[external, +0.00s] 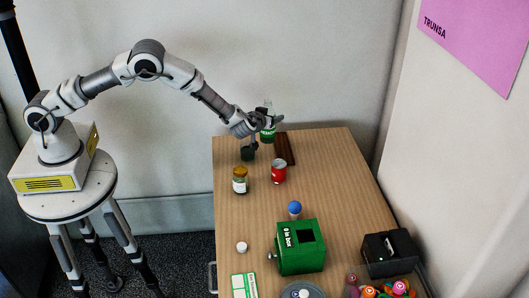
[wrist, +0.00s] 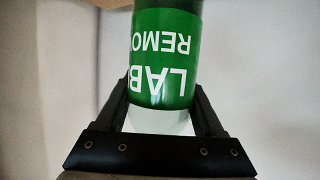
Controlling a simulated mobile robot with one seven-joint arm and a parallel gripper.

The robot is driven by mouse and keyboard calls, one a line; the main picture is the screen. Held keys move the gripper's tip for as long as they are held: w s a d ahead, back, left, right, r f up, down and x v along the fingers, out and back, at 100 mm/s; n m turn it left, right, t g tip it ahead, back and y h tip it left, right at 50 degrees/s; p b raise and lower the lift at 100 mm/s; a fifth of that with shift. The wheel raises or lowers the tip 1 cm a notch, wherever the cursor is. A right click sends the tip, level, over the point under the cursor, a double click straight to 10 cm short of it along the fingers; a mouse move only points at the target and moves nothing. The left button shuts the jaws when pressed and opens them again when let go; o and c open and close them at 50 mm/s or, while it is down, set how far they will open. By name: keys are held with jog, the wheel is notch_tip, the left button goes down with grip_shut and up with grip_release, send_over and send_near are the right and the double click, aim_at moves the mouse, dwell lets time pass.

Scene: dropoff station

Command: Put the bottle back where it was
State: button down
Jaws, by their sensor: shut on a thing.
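The bottle (external: 268,134) is green with a pale top, at the far end of the table in the external view. My gripper (external: 262,121) is at the bottle there. In the wrist view the bottle (wrist: 166,58) fills the middle, with a green label and white letters upside down. My gripper (wrist: 164,110) has a finger on each side of it and is shut on it. The bottle's far end is cut off by the wrist view's top edge. I cannot tell whether its base touches the table.
A dark brown block (external: 285,149) lies beside the bottle. A dark green object (external: 248,153), a jar (external: 240,180) and a red can (external: 279,172) stand nearer. A green box (external: 301,248) and a black box (external: 389,254) stand at the near end. The table's (external: 335,180) right middle is clear.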

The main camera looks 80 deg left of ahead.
aim_at(271, 108)
notch_tip(271, 108, up, 3)
jog(key=shift+r, duration=0.15)
jog(key=s+d+m+t+h+b, duration=0.1)
jog(key=s+d+b, duration=0.25)
jog(key=d, duration=0.65)
jog(key=s+d+m+b, duration=0.1)
jog(key=s+d+b, duration=0.25)
jog(key=d, duration=0.75)
jog(key=s+d+m+t+h+b, duration=0.1)
jog(key=s+d+b, duration=0.25)
jog(key=d, duration=0.65)
jog(key=shift+w+a+f+b, duration=0.25)
jog(key=shift+w+a+f, duration=1.1)
jog(key=shift+f, duration=1.3)
jog(key=shift+w+a+f+b, duration=0.3)
jog(key=shift+w+a+f, duration=0.4)
jog(key=shift+a+f, duration=1.6)
jog(key=shift+w+a+f+b, duration=0.25)
jog(key=shift+w+a+f, duration=0.9)
jog(key=shift+f, duration=1.9)
jog(key=shift+s+f, duration=0.1)
jog(key=shift+f, duration=0.05)
grip_release()
